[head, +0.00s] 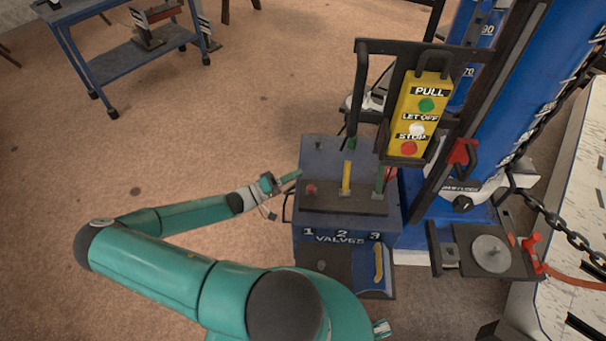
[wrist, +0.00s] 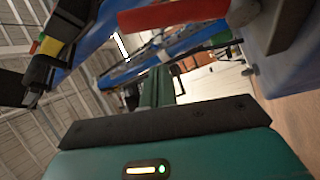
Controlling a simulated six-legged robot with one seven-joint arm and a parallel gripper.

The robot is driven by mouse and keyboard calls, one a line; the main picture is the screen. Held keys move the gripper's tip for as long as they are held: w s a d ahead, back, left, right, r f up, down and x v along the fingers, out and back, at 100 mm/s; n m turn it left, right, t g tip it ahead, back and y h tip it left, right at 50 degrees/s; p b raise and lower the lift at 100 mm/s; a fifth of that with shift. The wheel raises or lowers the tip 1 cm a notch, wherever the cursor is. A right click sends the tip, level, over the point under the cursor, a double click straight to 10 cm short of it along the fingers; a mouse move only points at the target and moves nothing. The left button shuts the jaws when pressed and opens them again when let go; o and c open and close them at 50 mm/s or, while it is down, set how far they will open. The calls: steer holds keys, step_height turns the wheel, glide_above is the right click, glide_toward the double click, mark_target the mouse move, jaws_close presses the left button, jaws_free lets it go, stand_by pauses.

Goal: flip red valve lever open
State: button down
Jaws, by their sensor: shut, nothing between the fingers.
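The blue valve box (head: 345,225) stands in the middle of the head view, marked 1, 2, 3 and VALVES. The red lever (head: 311,188) is the left one, above number 1, and shows as a short red piece. In the wrist view the red lever (wrist: 172,15) is a long flat bar across the top, seen close up. My gripper (head: 297,174) is shut and empty at the box's left side, just left of the red lever. Its green fingers (wrist: 157,85) sit below the bar in the wrist view. I cannot tell whether they touch it.
A yellow lever (head: 346,177) and a green lever (head: 379,181) stand upright right of the red one. A yellow button panel (head: 418,112) hangs above right, beside a blue column (head: 520,95). A blue cart (head: 130,52) stands far left. The floor left of the box is clear.

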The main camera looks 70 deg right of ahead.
steer(key=v, duration=0.7)
steer(key=shift+w+a+f, duration=0.15)
steer(key=shift+w+a, duration=0.05)
steer(key=w+a+r+n+t+y, duration=0.2)
steer(key=w+a+r+t+y, duration=0.4)
steer(key=a, duration=0.5)
steer(key=w+a+r+n+t+y, duration=0.35)
steer(key=w+a+r, duration=0.35)
steer(key=a, duration=0.4)
steer(key=s+a+r+n+t+y, duration=0.2)
steer(key=a+r+n+t, duration=0.2)
steer(key=a+r, duration=0.4)
steer(key=s+a+r+n+t+y, duration=0.2)
steer(key=a+r+t, duration=0.5)
steer(key=r, duration=0.9)
steer(key=shift+s+a+r+n, duration=0.2)
steer(key=shift+s+a+n, duration=0.4)
steer(key=shift+n, duration=0.65)
